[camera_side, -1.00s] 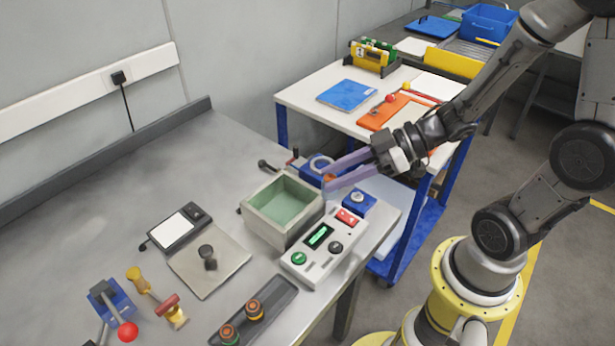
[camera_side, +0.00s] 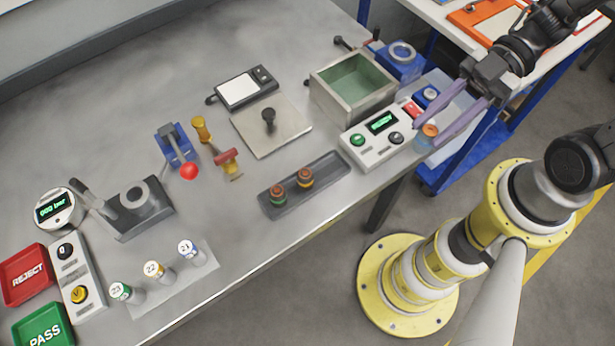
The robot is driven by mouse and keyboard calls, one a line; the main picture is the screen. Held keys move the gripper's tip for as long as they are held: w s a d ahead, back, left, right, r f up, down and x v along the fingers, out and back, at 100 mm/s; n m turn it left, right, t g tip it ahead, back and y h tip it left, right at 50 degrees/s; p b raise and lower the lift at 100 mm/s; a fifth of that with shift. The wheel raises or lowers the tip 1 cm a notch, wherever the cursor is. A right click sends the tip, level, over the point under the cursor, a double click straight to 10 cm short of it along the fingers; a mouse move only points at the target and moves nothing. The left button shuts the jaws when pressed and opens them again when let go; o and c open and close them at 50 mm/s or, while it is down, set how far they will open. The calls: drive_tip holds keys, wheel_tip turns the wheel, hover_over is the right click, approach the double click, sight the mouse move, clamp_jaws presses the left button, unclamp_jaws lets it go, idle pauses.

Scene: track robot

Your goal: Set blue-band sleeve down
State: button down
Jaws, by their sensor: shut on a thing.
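My gripper (camera_side: 432,125) has its two long purple fingers shut on a small round sleeve (camera_side: 427,133). The sleeve's top is orange-brown and its lower part looks bluish; the fingers hide some of it. It is upright, in front of the right end of the control box (camera_side: 385,135), near the table's front right edge. I cannot tell its height or whether it touches anything. A dark tray (camera_side: 335,168) holds two similar sleeves, a green-banded one (camera_side: 278,194) and an orange-banded one (camera_side: 305,178).
Behind the control box stand an open green-lined bin (camera_side: 352,82), a blue ring fixture (camera_side: 402,55) and a blue button block (camera_side: 428,96). A scale plate (camera_side: 270,127), a red-knobbed lever (camera_side: 188,170) and numbered vials (camera_side: 155,270) lie leftward. Bare table lies around the tray.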

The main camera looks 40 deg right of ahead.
drive_tip(key=shift+a+f, duration=0.15)
drive_tip(key=shift+a, duration=0.15)
drive_tip(key=w+a+f, duration=0.2)
drive_tip(key=w+f, duration=0.1)
drive_tip(key=w+a+f, duration=0.3)
drive_tip(key=w, duration=0.1)
drive_tip(key=w+a+f, duration=0.3)
drive_tip(key=shift+w+a+f, duration=0.15)
drive_tip(key=shift+w+f, duration=0.1)
drive_tip(key=shift+w+a+f, duration=0.1)
drive_tip(key=shift+f, duration=1.6)
drive_tip(key=shift+f, duration=0.1)
drive_tip(key=c, duration=0.5)
unclamp_jaws()
drive_tip(key=shift+c, duration=0.2)
